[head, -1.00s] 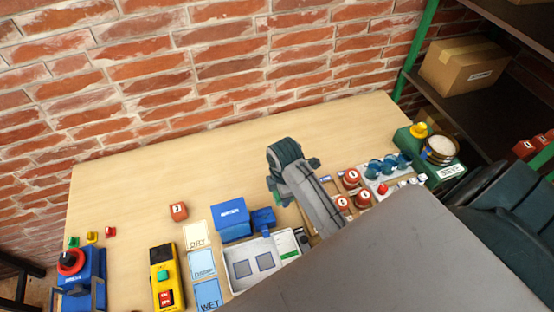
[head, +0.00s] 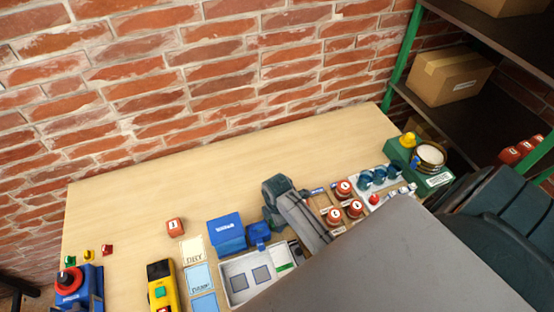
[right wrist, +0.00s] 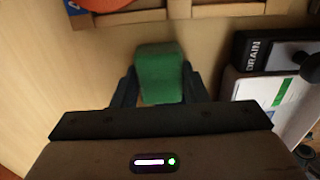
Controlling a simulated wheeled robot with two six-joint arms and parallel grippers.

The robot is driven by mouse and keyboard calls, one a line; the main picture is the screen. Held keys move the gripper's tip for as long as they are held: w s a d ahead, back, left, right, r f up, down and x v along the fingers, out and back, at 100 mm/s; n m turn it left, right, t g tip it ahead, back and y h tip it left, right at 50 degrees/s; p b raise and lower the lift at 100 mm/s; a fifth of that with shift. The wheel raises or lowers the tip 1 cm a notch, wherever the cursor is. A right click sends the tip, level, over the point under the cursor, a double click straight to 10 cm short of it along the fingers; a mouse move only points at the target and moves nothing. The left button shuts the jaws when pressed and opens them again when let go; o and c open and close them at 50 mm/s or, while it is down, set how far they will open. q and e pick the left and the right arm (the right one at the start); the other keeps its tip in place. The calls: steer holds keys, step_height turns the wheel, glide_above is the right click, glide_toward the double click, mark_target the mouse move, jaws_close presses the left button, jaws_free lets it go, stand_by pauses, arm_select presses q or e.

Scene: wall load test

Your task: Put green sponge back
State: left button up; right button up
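In the right wrist view the green sponge (right wrist: 160,72) sits between the two dark fingers of my right gripper (right wrist: 158,85), which is shut on it. Wooden tabletop shows around the sponge; I cannot tell whether the sponge touches it. In the head view my right arm reaches over the table between the blue box (head: 227,233) and the red-capped containers (head: 344,190); its gripper and the sponge are hidden there. A white tray (head: 232,290) with square outlines lies to its left, beside DRY (head: 194,250) and DAMP (head: 200,278) cards. My left gripper is not in view.
A black block marked DRAIN (right wrist: 255,50) stands close to the right of the sponge. A green stand (head: 432,182) is at the right. The table's back strip is clear.

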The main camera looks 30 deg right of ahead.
steer(key=o, duration=0.4)
steer(key=shift+r, duration=0.1)
step_height(320, 180, up, 12)
steer(key=b, duration=0.3)
stand_by(0.5)
